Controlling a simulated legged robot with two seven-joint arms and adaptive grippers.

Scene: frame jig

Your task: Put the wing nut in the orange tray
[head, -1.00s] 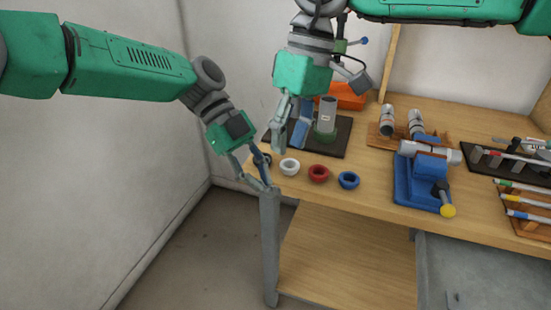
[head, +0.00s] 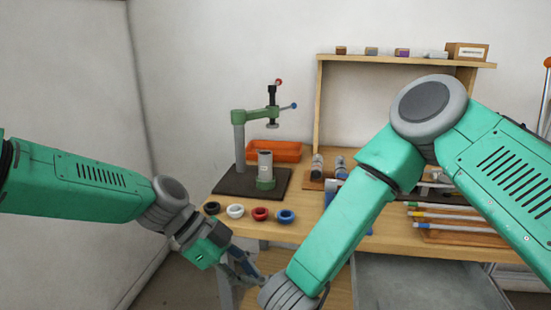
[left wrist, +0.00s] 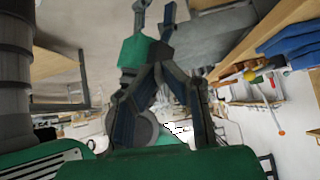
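The orange tray (head: 275,151) stands at the back left of the bench, behind the dark mat. I cannot make out the wing nut in either view. My left gripper (head: 250,277) is low in front of the bench's front edge. Its dark-padded fingers (left wrist: 157,68) lean together towards the tips in the left wrist view, but their gap and anything between them are unclear. My right arm crosses the head view, with its gripper below the lower edge.
A green clamp stand (head: 240,143) and a grey cylinder on a green base (head: 265,170) stand on the dark mat (head: 232,182). Black, white (head: 235,211), red (head: 260,214) and blue (head: 286,216) bowls line the front edge. Pens (head: 445,215) lie at right.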

